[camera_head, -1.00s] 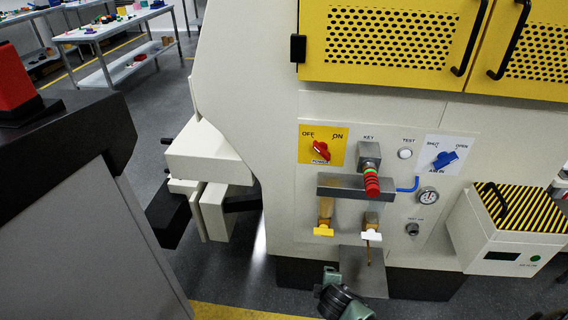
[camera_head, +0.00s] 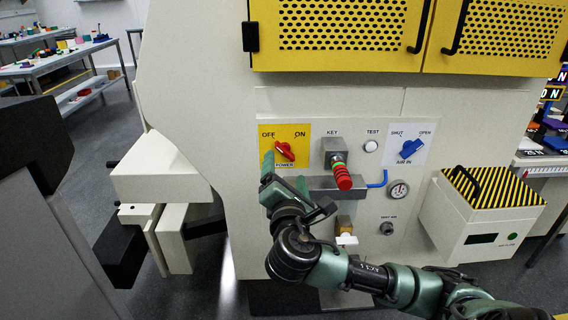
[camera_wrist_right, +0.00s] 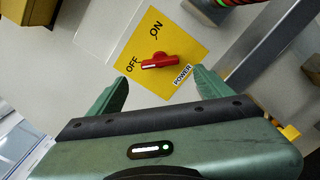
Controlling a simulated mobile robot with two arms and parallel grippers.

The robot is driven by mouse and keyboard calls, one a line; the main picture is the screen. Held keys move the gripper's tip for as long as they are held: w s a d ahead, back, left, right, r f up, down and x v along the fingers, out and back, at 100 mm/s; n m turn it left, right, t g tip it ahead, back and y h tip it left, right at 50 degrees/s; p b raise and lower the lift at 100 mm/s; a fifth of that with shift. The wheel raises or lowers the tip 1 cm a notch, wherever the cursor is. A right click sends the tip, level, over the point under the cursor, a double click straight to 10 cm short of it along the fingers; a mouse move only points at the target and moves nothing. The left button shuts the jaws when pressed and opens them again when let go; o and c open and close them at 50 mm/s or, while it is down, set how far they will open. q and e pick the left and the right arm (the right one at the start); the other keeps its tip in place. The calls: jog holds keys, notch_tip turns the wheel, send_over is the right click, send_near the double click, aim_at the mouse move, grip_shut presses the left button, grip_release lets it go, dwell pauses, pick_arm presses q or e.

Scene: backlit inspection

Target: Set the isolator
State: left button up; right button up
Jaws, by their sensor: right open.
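The power isolator is a red rotary knob (camera_head: 285,151) on a yellow plate (camera_head: 300,132) marked OFF, ON and POWER, on the cream machine front. In the right wrist view the knob (camera_wrist_right: 160,61) has a white mark at its end towards OFF. My right gripper (camera_head: 284,174) is open and empty, just below the knob in the head view. In the right wrist view its two green fingers (camera_wrist_right: 160,85) point at the plate, spread to either side of the knob. They appear apart from it. My left gripper is not in view.
Right of the plate are a key block (camera_head: 334,151) with a red-and-green ringed piece (camera_head: 341,174), a test button (camera_head: 371,146), a blue air valve (camera_head: 411,148) and a gauge (camera_head: 398,190). A grey bar (camera_head: 322,194) juts out below. Yellow doors (camera_head: 340,45) are above.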

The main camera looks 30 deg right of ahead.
aim_at(285, 151)
jog(key=x, duration=0.6)
jog(key=shift+w+d+b, duration=0.15)
jog(key=shift+w+b, duration=0.15)
jog(key=shift+w, duration=0.05)
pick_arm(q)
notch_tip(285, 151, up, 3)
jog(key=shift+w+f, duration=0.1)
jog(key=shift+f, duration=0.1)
pick_arm(e)
jog(key=c, duration=1.4)
